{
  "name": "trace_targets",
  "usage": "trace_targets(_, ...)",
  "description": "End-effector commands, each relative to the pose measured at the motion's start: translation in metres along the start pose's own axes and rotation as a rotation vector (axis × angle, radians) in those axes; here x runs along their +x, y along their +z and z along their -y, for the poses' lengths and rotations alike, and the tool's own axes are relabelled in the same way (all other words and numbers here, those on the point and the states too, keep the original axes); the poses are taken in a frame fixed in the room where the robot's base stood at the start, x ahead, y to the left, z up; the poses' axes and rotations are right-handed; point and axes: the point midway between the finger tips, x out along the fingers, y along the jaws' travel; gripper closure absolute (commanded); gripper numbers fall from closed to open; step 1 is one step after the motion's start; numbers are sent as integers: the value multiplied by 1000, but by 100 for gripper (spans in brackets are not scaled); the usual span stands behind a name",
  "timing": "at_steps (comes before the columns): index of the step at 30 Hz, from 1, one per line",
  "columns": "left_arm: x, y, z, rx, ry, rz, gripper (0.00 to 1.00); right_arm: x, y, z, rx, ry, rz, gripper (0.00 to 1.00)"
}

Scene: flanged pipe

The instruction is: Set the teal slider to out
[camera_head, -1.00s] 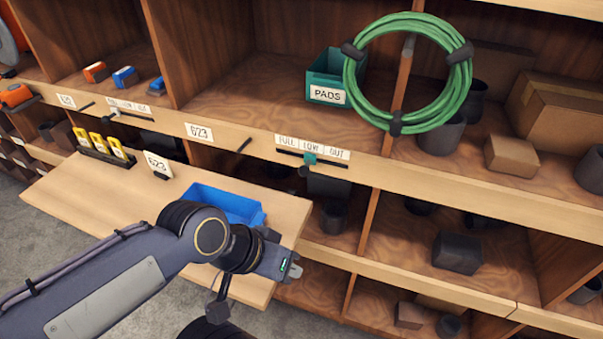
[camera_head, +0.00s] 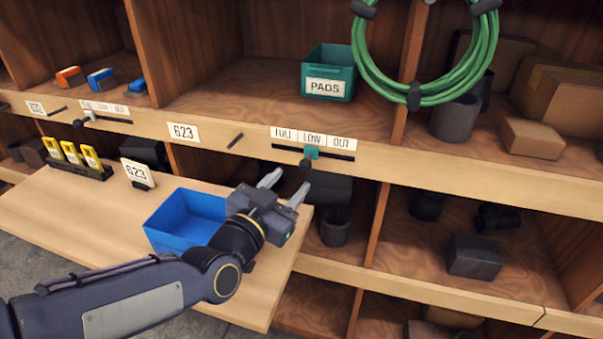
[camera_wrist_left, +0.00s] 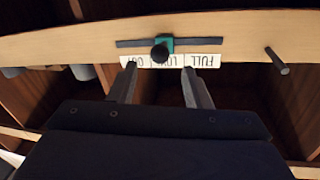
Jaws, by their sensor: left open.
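The teal slider (camera_head: 311,152) sits on a dark horizontal track under a white strip reading FULL, LOW, OUT. It stands below LOW, near the middle of the track, with a dark round knob (camera_head: 305,165) in front. In the left wrist view the picture is upside down, and the teal slider (camera_wrist_left: 166,44) with its knob (camera_wrist_left: 159,53) shows beyond the fingertips. My left gripper (camera_head: 287,181) is open and empty, just below and in front of the slider, fingers pointing up toward the shelf edge. It is apart from the knob. My right gripper is not in view.
A blue bin (camera_head: 185,219) stands on the pull-out board behind my left wrist. A teal PADS box (camera_head: 330,75) and a green hose coil (camera_head: 488,50) are above the shelf edge. A dark peg (camera_head: 235,140) sticks out left of the track.

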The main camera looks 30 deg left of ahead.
Motion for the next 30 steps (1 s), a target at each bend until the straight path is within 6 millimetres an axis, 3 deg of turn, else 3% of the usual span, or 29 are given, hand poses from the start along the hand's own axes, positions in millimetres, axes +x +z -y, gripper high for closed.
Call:
trace_targets(15,68,0,0,-2,2,3,56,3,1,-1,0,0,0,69)
trace_targets(26,74,0,0,-3,0,2,56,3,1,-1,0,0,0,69)
trace_targets(30,74,0,0,-3,0,2,74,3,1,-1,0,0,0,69)
